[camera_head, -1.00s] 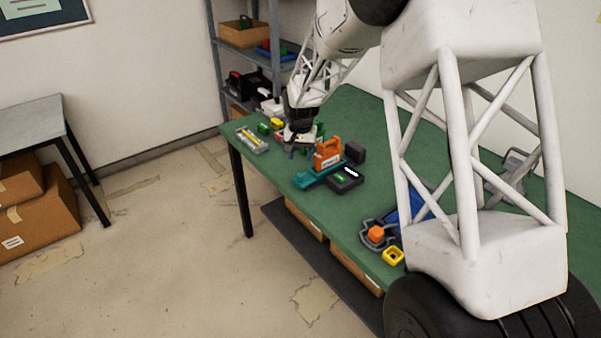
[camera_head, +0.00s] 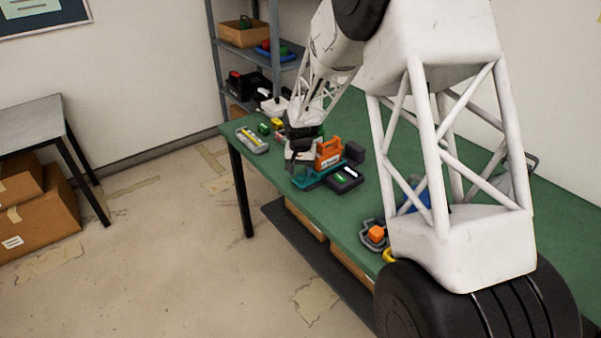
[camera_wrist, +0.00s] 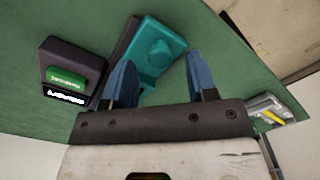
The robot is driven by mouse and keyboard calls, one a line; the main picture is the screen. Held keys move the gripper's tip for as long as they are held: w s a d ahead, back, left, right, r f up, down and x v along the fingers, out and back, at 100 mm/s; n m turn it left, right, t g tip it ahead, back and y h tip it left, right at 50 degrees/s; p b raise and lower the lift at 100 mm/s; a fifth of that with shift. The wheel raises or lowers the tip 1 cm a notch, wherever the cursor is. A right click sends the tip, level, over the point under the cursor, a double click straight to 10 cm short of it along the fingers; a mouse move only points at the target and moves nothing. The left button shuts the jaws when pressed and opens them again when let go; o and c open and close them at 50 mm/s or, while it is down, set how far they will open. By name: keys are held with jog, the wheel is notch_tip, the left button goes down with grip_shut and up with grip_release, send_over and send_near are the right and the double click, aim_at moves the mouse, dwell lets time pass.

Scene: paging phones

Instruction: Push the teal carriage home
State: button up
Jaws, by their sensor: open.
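The teal carriage (camera_head: 305,181) sits on the green table, low beside a dark unit (camera_head: 344,178) with a green label and a white strip. An orange block with a handle (camera_head: 328,153) stands just behind the carriage. In the wrist view the teal carriage (camera_wrist: 158,52) has a rounded raised part, and a dark strip runs along its left side. My gripper (camera_wrist: 161,75) is open, its two blue fingers spread at the carriage's near end. I cannot tell whether they touch it. In the head view my gripper (camera_head: 297,168) is at the carriage's left end, its fingertips partly hidden.
The dark unit with the green label (camera_wrist: 66,77) lies left of my fingers in the wrist view. A grey tray with yellow strips (camera_head: 252,140) lies at the table's far left. Bare table lies in front of the carriage.

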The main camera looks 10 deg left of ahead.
jog(key=shift+f, duration=0.6)
grip_shut()
